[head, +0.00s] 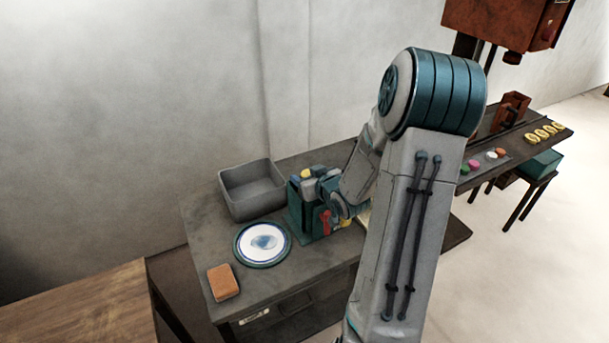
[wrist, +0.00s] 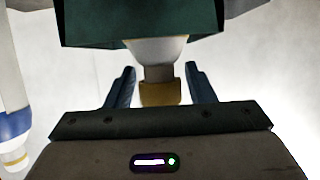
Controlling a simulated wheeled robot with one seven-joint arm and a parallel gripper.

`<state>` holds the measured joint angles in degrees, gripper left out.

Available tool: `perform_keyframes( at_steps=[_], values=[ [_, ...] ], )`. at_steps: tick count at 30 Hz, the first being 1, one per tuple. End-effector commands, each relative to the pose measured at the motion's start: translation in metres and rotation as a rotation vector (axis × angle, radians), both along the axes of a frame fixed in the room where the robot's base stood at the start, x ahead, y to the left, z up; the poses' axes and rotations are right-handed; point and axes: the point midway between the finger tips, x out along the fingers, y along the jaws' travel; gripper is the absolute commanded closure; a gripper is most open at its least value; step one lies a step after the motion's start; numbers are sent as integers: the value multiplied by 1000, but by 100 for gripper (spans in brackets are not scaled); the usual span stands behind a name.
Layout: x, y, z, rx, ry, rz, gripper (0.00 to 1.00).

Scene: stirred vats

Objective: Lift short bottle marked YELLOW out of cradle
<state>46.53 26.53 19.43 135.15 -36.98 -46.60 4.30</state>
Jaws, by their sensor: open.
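In the wrist view a pale bottle (wrist: 157,50) with a yellow-brown cap (wrist: 160,93) shows neck and cap between the two fingers of my gripper (wrist: 160,68). The fingers are open, with a gap on each side of the neck. The rest of the bottle is hidden by the dark green cradle (wrist: 140,22); no marking is readable. In the head view the green cradle (head: 303,216) stands on the dark bench, with a yellow top (head: 306,173) showing at it. My wrist is close against the cradle's right side and hides part of it.
A grey open bin (head: 252,190) stands behind and left of the cradle. A blue-rimmed white plate (head: 262,244) and an orange block (head: 223,283) lie in front-left. A red item (head: 325,222) is at the cradle's front. A white, blue-banded object (wrist: 14,105) shows at the wrist view's left edge.

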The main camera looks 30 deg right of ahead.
Motion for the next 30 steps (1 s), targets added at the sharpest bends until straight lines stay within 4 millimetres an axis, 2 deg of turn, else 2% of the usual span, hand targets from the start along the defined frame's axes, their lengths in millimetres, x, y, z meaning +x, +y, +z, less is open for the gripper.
perform_keyframes(
  at_steps=[4, 12, 13, 18, 20, 22, 23, 24, 30],
  values=[
    [7, 1, -3, 0, 1, 1, 51],
    [8, 1, -4, 0, 1, 0, 51],
    [8, 1, -4, 0, 1, 0, 54],
    [8, 1, -4, 0, 1, 0, 100],
    [8, 1, -4, 0, 1, 0, 100],
    [8, 1, -4, 0, 1, 0, 100],
    [8, 1, -4, 0, 1, 0, 58],
    [8, 1, -4, 0, 1, 0, 51],
    [8, 1, -4, 0, 1, 1, 51]
  ],
)
